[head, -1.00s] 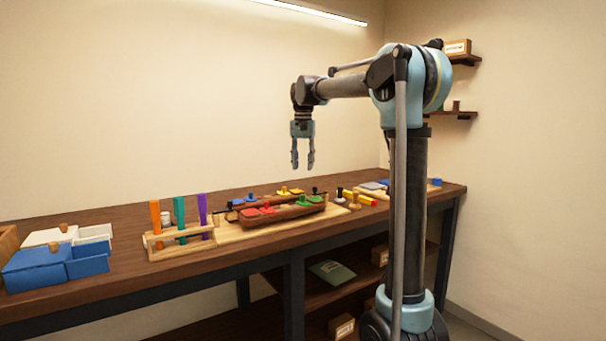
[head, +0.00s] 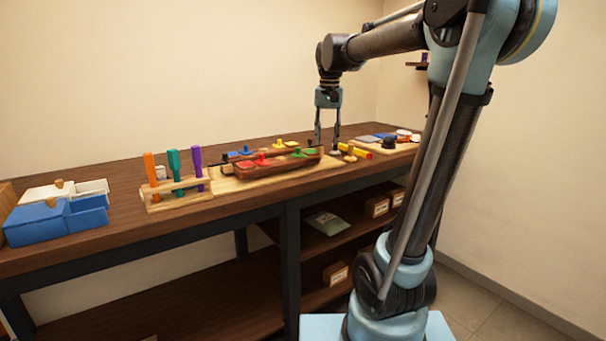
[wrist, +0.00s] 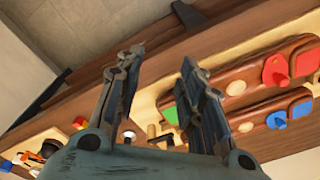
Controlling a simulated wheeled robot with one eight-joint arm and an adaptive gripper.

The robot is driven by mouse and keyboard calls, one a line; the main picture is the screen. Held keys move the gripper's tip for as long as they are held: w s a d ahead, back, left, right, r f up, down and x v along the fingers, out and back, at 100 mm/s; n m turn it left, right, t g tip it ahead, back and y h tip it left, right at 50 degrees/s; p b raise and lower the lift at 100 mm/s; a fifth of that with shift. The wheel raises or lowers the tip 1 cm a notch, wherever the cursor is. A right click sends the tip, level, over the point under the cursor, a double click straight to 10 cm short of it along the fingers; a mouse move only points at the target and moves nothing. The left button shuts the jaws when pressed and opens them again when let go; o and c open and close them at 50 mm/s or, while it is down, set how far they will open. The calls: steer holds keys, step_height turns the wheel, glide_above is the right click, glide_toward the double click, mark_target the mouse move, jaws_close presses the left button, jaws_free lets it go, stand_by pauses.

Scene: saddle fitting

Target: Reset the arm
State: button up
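My gripper (head: 327,148) hangs pointing down in the head view, over the right part of the workbench (head: 250,206). Its two fingers are apart, and I see nothing held between them. In the wrist view my gripper (wrist: 162,58) also shows spread fingers, with bench and small parts beyond. Two brown, curved wooden bars with coloured knobbed pieces lie on a pale board (head: 225,185) to the gripper's left. The front bar (head: 285,170) carries red and green pieces. The fingertips are close to the board's right end; I cannot tell their exact height above it.
A wooden rack (head: 178,193) holds orange, teal and purple handles. A blue box (head: 40,223) and a white box (head: 50,193) stand at the far left. A yellow-and-red cylinder (head: 356,152) and several small parts lie right of the board. The air above the bench's left is clear.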

steer(key=s+d+f, duration=0.3)
steer(key=s+f, duration=0.5)
steer(key=f, duration=0.1)
steer(key=s+d+f+n+t, duration=0.1)
steer(key=s+d+f, duration=0.3)
steer(key=s+f, duration=0.5)
steer(key=s+d+f, duration=0.4)
steer(key=s+f, duration=0.4)
steer(key=s, duration=0.1)
steer(key=shift+f+n+t, duration=0.3)
steer(key=shift+f+n, duration=0.1)
steer(key=shift+d, duration=0.1)
